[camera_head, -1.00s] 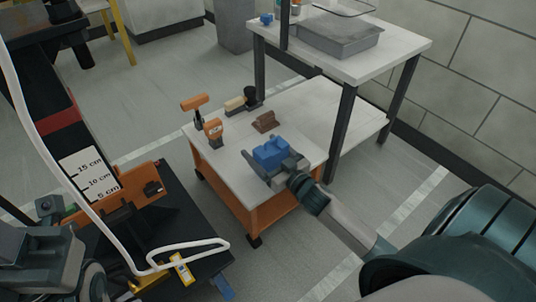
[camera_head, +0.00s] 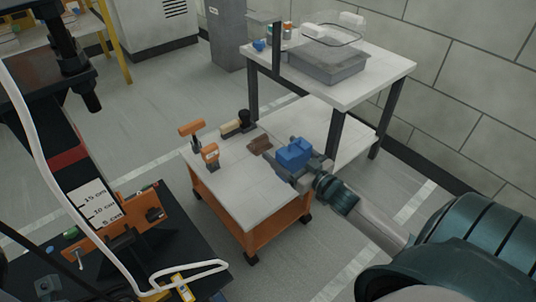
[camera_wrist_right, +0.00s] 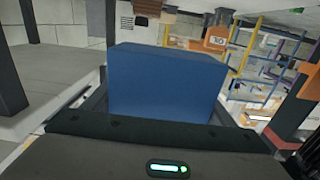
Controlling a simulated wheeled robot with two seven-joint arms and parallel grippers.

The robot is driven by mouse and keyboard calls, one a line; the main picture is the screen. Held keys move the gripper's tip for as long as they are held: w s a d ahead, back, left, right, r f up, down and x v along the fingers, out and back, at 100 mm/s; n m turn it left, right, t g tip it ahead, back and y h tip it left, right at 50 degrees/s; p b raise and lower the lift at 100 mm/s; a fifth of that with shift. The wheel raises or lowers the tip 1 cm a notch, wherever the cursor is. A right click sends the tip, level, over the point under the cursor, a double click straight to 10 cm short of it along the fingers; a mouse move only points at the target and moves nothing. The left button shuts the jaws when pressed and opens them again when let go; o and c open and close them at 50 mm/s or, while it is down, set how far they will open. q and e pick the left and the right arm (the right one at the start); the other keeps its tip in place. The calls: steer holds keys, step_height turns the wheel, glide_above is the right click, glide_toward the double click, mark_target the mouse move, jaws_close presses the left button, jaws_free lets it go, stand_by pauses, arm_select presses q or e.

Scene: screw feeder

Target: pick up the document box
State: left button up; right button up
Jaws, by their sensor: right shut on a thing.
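The document box is most likely the blue box (camera_head: 293,153), which shows between the fingers of my right gripper (camera_head: 297,167) in the head view. It is at the right edge of the small orange cart (camera_head: 240,195). In the right wrist view the blue box (camera_wrist_right: 165,83) fills the middle, close against the palm. My right gripper is shut on it. I cannot tell whether the box touches the cart top. My left gripper is not clearly in view.
On the cart stand an orange-handled tool (camera_head: 192,131), an orange item (camera_head: 210,155), a brown block (camera_head: 260,144) and a brush-like item (camera_head: 236,125). A taller white table (camera_head: 370,85) with a grey tray (camera_head: 327,68) stands behind. A black machine (camera_head: 75,180) is at left.

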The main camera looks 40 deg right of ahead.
mark_target(296, 146)
steer(key=shift+s+d+r+p, duration=0.25)
steer(key=shift+s+d+r, duration=0.25)
steer(key=shift+d, duration=0.25)
steer(key=shift+s+d+r+p, duration=0.2)
steer(key=shift+s+d+r, duration=0.15)
steer(key=shift+d+r, duration=0.3)
steer(key=shift+f, duration=0.1)
steer(key=a+r, duration=0.6)
steer(key=a, duration=0.6)
steer(key=a+r+h, duration=0.1)
steer(key=a+r, duration=0.5)
steer(key=a, duration=0.7)
steer(key=shift+s+a+m, duration=0.2)
steer(key=shift+a+m, duration=0.05)
steer(key=shift+m, duration=0.15)
